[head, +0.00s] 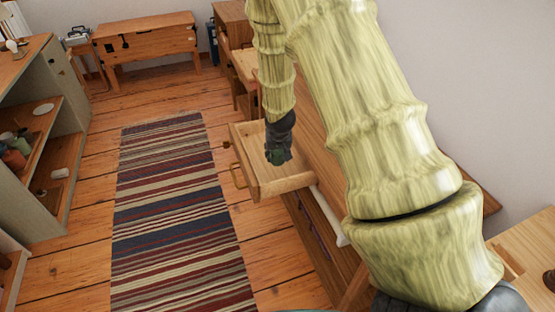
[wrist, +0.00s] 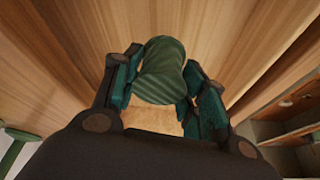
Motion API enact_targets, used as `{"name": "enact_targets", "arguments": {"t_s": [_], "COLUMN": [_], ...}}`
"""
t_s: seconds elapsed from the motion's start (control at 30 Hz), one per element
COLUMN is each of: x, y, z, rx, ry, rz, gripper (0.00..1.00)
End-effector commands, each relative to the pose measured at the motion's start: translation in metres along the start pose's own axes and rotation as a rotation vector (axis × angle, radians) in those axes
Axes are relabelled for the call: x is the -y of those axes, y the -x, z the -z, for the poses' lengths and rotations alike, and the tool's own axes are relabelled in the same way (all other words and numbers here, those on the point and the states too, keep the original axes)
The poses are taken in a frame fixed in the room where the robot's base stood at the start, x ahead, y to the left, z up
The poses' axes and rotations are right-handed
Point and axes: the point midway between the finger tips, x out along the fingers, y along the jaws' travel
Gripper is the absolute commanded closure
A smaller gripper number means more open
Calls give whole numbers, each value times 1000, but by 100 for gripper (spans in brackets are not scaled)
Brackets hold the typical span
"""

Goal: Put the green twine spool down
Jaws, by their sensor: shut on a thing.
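My gripper (head: 276,157) is over the open wooden drawer (head: 262,186) in the head view, and it is small and dark there. In the wrist view, my gripper (wrist: 162,85) is shut on the green twine spool (wrist: 160,62), with dark green fingers on both sides of it. The spool has a ridged, wound surface. Wooden boards show behind it. I cannot tell whether the spool touches the drawer floor.
A striped rug (head: 175,215) lies on the plank floor to the left of the drawer. An open shelf unit (head: 62,130) stands at the left, and a wooden chest (head: 147,43) at the back. My arm covers much of the right side of the head view.

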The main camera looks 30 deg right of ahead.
Motion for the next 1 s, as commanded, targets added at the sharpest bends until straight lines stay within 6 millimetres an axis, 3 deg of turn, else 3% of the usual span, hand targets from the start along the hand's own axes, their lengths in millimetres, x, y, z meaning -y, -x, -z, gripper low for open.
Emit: {"name": "enact_targets", "arguments": {"t_s": [0.27,0.73,0.77,0.8,0.87,1.0], "x": [0,0,0,0,0,0], "y": [-28,-34,-33,-33,-33,-33], "z": [-12,-14,-14,-14,-14,-14], "rx": [0,0,-1,-1,0,0], "ry": [2,0,1,1,1,1], "rz": [0,0,1,1,1,0], "gripper": [81,81,52,45,36,36]}}
